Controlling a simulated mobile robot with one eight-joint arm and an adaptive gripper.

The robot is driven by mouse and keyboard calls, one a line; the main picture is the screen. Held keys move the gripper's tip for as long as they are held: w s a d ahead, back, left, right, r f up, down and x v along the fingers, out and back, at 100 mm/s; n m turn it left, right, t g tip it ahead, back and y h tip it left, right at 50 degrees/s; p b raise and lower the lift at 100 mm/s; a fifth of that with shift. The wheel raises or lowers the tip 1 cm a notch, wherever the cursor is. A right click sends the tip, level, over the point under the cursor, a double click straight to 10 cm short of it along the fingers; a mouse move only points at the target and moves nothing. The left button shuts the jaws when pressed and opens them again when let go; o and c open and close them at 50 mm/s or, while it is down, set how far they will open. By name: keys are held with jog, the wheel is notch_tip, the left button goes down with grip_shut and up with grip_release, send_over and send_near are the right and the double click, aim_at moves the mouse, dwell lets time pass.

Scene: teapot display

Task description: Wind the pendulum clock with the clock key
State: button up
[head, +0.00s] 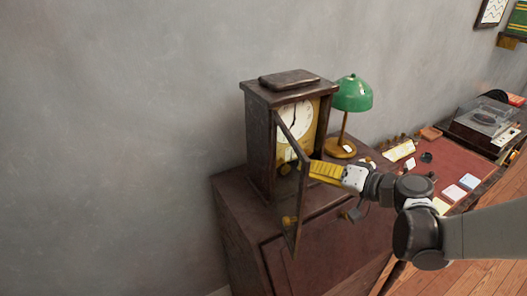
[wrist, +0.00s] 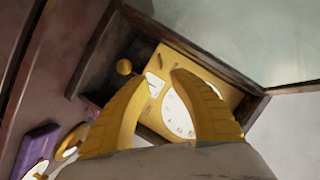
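The pendulum clock (head: 257,140) stands on the dark red cabinet with its glazed door (head: 290,200) swung open towards me. Its white dial (head: 297,118) shows in the upper part. In the wrist view the dial (wrist: 178,115) lies behind my fingers, with a small gold ball (wrist: 123,67) inside the case. My gripper (head: 314,168) is at the clock's open front, just right of the door. In the wrist view my yellow fingertips (wrist: 163,76) stand apart with a gap between them. A small pale piece shows in the gap; I cannot tell whether it is held. I cannot make out the clock key.
A green lamp (head: 353,93) stands close right of the clock. The open door is an obstacle left of my gripper. A purple object (wrist: 38,150) shows at the wrist view's left.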

jog(key=b+x, duration=0.2)
jog(key=x, duration=0.7)
jog(key=shift+a, duration=0.4)
grip_shut()
